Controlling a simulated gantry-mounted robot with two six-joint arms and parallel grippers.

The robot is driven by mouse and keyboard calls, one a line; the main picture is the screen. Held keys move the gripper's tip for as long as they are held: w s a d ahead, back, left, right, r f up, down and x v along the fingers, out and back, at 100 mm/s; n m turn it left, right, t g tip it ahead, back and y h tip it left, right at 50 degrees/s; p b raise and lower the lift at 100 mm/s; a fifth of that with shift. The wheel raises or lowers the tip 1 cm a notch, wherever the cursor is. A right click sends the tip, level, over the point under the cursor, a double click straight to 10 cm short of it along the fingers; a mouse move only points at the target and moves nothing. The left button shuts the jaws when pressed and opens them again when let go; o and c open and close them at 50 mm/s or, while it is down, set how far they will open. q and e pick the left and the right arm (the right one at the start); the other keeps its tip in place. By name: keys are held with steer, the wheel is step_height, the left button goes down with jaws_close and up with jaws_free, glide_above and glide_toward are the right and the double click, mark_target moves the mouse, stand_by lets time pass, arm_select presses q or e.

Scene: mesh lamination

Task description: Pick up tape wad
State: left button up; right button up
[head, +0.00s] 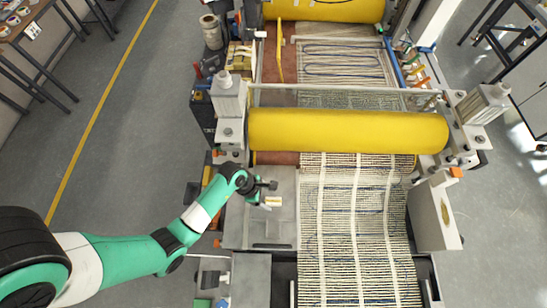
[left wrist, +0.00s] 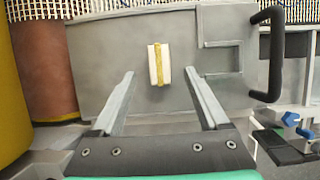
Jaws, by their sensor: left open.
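The tape wad is a small white block with a yellow strip down its middle. In the left wrist view the tape wad (left wrist: 153,65) lies on a flat grey metal plate (left wrist: 100,65). In the head view the tape wad (head: 274,201) shows on the plate beside the mesh. My left gripper (left wrist: 161,74) is open and empty, its two fingers spread to either side of the wad in the picture, without visible contact. In the head view my left gripper (head: 262,194) is just left of the wad. My right gripper is not in view.
A large yellow roller (head: 345,131) spans the machine behind the plate. Striped mesh (head: 360,230) runs along the plate's right side. A black handle (left wrist: 275,55) stands at the plate's edge in the left wrist view. Grey floor (head: 125,150) lies open to the left.

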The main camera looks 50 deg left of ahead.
mark_target(273, 201)
arm_select(q)
steer(key=shift+x, duration=1.9)
steer(key=shift+r, duration=0.1)
jaws_close()
